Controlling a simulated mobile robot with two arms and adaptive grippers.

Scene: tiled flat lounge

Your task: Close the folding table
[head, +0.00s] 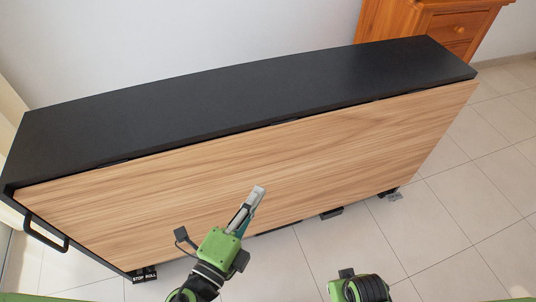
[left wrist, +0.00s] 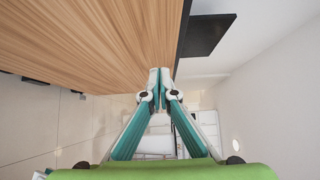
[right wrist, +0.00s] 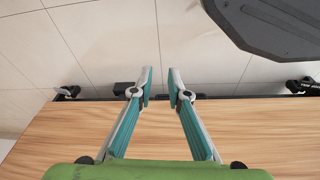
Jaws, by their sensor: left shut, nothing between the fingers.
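The folding table (head: 250,88) has a long black top, with a wood-grain leaf (head: 330,140) sloping down steeply along its near side. The leaf's lower edge is close to the casters. My left gripper (head: 259,190) is shut and empty in front of the leaf's lower middle; I cannot tell if it touches. In the left wrist view its closed fingertips (left wrist: 160,72) appear by the wood's edge. My right gripper (right wrist: 160,74) is open and empty, with the leaf and floor behind its fingers. In the head view only part of my right arm shows, at the bottom.
A black handle (head: 46,236) sticks out at the table's left end. Casters, one marked STOP ROLL (head: 144,275), stand under the lower edge. A wooden cabinet (head: 430,22) stands behind the far right end. The tiled floor (head: 450,200) at right is clear.

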